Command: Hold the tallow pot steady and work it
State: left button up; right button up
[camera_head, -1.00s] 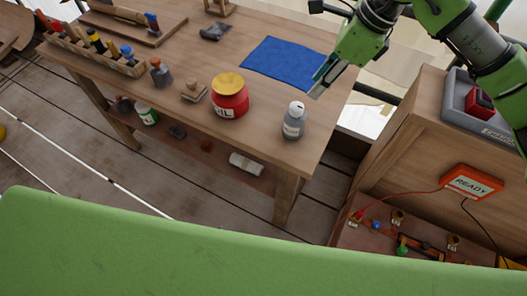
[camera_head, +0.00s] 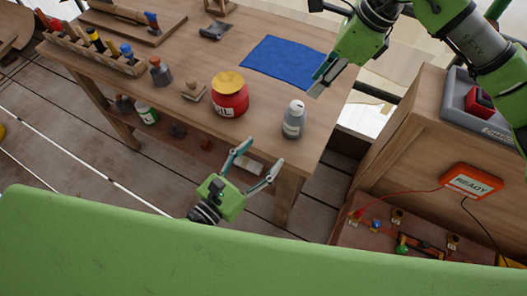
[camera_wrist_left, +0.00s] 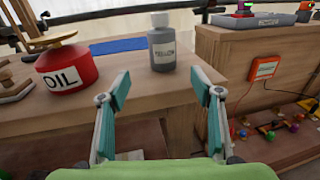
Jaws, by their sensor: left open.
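The tallow pot (camera_head: 293,122) is a grey bottle with a pale cap and a label. It stands upright near the front right corner of the workbench (camera_head: 200,52). In the left wrist view the tallow pot (camera_wrist_left: 162,50) stands ahead, between the lines of the fingers and beyond their tips. My left gripper (camera_head: 259,156) is open and empty at the bench's front edge, apart from the pot. It also shows in the left wrist view (camera_wrist_left: 161,86). My right gripper (camera_head: 320,84) is over the bench's right side, behind the pot; its finger gap is unclear.
A red oil jar (camera_head: 230,97) with a yellow lid stands left of the pot. A blue cloth (camera_head: 283,62) lies behind. A wooden stamp-like block (camera_head: 192,92) sits further left. A cabinet with a READY box (camera_head: 471,182) stands at right.

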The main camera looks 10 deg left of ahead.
aim_at(288, 128)
pick_arm(q)
jog(key=shift+w+d+r, duration=0.35)
jog(key=shift+w+d, duration=0.05)
jog(key=shift+d, duration=0.15)
jog(key=x, duration=1.2)
jog(key=shift+w+d, duration=0.15)
jog(key=shift+w, duration=0.2)
jog(key=c, duration=1.3)
